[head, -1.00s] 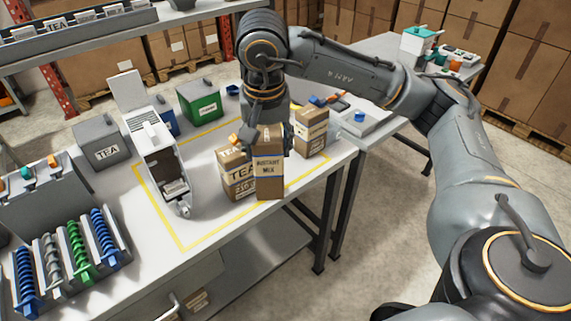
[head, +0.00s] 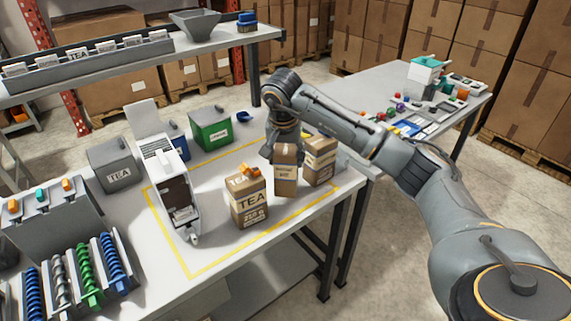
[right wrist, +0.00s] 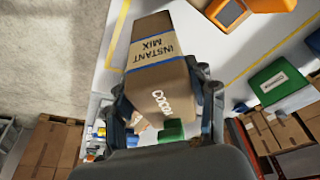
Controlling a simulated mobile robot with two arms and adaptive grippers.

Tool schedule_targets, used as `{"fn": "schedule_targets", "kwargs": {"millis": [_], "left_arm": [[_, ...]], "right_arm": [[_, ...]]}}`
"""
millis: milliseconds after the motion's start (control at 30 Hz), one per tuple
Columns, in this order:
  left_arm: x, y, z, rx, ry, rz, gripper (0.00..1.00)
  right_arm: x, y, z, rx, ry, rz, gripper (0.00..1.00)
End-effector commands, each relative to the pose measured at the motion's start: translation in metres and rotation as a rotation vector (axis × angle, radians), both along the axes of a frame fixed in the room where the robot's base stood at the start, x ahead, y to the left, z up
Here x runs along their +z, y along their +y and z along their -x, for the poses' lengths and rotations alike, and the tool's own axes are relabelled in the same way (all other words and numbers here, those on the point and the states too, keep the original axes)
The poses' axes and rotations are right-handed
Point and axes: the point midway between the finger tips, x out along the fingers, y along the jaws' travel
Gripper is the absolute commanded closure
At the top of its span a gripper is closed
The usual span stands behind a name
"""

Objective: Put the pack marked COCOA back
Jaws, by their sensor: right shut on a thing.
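My right gripper (head: 286,148) is shut on a tall brown pack (head: 286,180), gripped near its top. In the right wrist view the gripper (right wrist: 168,92) has its fingers on both sides of this pack (right wrist: 157,70), which reads INSTANT MIX on a blue-edged label and COCOA. The pack is upright in the head view, between the TEA pack (head: 249,208) and another brown pack (head: 320,166). I cannot tell whether its base touches the table. The TEA pack has an orange clip on top. My left gripper is out of view.
A white dispenser (head: 176,198) with its lid up stands inside the yellow outline on the table. Behind are a grey TEA tin (head: 118,175) and a green tin (head: 208,134). Coloured augers (head: 85,272) stand at front left. A second table (head: 400,82) with small parts is at right.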

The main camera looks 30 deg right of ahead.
Motion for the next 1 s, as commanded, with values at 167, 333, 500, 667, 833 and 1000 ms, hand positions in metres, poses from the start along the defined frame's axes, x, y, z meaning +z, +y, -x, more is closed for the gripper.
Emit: {"fn": "schedule_targets", "kwargs": {"millis": [167, 333, 500, 667, 833, 1000], "left_arm": [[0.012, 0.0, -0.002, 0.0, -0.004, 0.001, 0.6], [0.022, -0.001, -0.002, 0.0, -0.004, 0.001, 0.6], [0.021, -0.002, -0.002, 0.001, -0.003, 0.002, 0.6], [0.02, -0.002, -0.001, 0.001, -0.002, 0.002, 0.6], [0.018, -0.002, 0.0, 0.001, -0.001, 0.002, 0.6], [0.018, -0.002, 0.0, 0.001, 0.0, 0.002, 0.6]], "right_arm": [[-0.016, -0.004, -0.006, 0.001, 0.005, -0.001, 0.94], [-0.035, -0.004, -0.006, 0.001, 0.002, 0.0, 0.94], [-0.04, -0.004, -0.007, 0.001, -0.003, 0.0, 0.94], [-0.041, -0.004, -0.007, 0.001, -0.002, 0.001, 0.94], [-0.043, -0.004, -0.007, 0.001, -0.001, 0.001, 0.3], [-0.043, -0.004, -0.007, 0.001, 0.0, 0.0, 0.21]]}}
